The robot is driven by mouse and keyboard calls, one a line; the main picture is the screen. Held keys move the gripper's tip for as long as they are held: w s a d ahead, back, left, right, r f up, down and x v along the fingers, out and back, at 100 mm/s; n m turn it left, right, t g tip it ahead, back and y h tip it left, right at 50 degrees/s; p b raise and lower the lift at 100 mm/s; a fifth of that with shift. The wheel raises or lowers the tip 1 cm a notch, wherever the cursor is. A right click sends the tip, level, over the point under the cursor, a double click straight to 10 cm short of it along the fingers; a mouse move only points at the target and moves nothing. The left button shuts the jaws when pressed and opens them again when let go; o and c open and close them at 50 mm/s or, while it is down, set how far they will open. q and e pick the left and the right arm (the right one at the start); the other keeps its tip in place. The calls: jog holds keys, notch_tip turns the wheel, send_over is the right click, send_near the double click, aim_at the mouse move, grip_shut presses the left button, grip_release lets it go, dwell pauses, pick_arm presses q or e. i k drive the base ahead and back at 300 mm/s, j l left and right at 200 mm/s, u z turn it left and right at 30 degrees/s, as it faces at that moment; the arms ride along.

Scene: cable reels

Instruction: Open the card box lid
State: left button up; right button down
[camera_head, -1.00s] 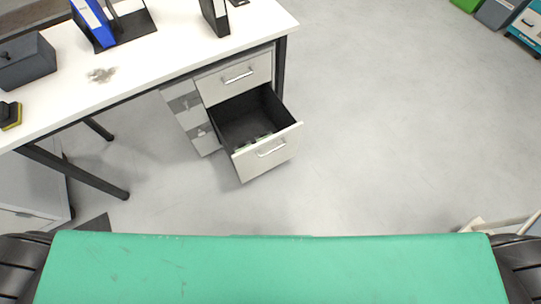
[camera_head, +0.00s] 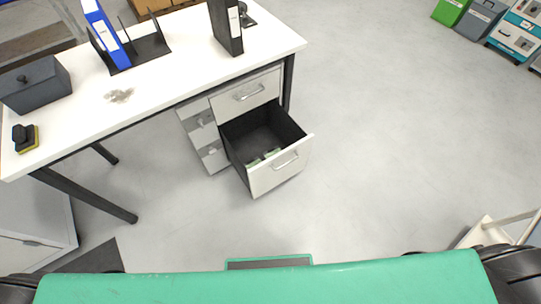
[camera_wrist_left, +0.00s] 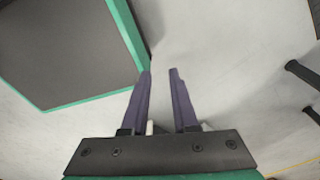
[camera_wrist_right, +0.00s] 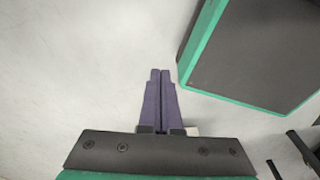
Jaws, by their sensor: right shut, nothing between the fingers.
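A dark grey box (camera_head: 38,92) stands on the left end of the white desk in the head view. I take it to be the card box. Its lid (camera_head: 34,74), with a small dark knob on top, lies shut on it. My left gripper (camera_wrist_left: 160,72) shows in the left wrist view with its fingers apart and nothing between them. My right gripper (camera_wrist_right: 160,72) shows in the right wrist view with its fingers together and empty. Both are over bare floor, away from the box; neither gripper shows in the head view.
The white desk (camera_head: 150,88) bears a yellow-black stamp or sponge (camera_head: 25,138), a blue binder (camera_head: 104,35) in a rack and a black binder (camera_head: 226,27). A drawer (camera_head: 280,172) below stands open over the floor. Open floor lies to the right. A cream-coloured frame (camera_head: 485,232) stands at lower right.

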aim_at(15, 80)
jog(key=u, duration=1.6)
